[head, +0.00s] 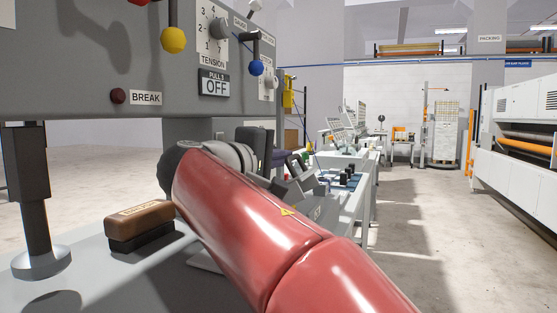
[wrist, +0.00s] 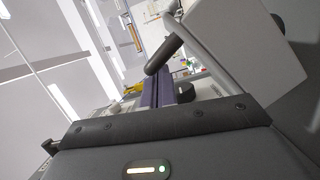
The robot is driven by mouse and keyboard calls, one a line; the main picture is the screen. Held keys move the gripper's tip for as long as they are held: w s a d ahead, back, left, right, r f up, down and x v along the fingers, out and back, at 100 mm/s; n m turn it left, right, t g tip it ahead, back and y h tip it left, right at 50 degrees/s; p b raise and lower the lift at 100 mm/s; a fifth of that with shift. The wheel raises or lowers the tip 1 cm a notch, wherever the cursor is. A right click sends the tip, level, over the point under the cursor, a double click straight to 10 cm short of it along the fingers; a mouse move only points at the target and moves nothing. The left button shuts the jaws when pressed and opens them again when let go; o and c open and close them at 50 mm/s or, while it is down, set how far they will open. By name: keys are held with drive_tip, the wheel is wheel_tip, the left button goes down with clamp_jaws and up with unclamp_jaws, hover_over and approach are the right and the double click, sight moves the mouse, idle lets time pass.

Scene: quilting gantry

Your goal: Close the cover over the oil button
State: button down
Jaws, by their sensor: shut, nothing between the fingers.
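My red arm crosses the front of the head view and hides much of the bench behind it. My gripper (head: 297,163) is partly seen past the arm's wrist, small and dark, shut and empty. A grey block (head: 318,211) with a small label, too small to read, shows just beyond the arm. I cannot make out for sure the oil button or its cover, or whether the cover is open. In the wrist view a pale box-like part (wrist: 245,45) and a dark round-ended handle (wrist: 164,54) stand close beyond my gripper's housing.
A grey control panel (head: 60,75) with knobs and a BREAK button (head: 118,96) fills the upper left. A brown-topped block (head: 139,220) and a dark post (head: 36,200) stand on the bench in front of it. The aisle floor (head: 440,240) at right is clear.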

sight(305, 171)
drive_tip(key=shift+d+f+m+b, duration=0.15)
drive_tip(key=shift+d+m+b, duration=0.1)
drive_tip(key=shift+m+b, duration=0.1)
drive_tip(key=shift+s+d+f+m+b, duration=0.25)
drive_tip(key=shift+d+f+m+b, duration=0.25)
drive_tip(key=shift+m+b, duration=0.45)
drive_tip(key=shift+s+d+f+y+b, duration=0.15)
drive_tip(key=shift+d+y+b, duration=0.15)
drive_tip(key=shift+b, duration=0.25)
drive_tip(key=shift+s+d+f+b, duration=0.15)
drive_tip(key=shift+d+f+b, duration=0.35)
drive_tip(key=shift+b, duration=0.35)
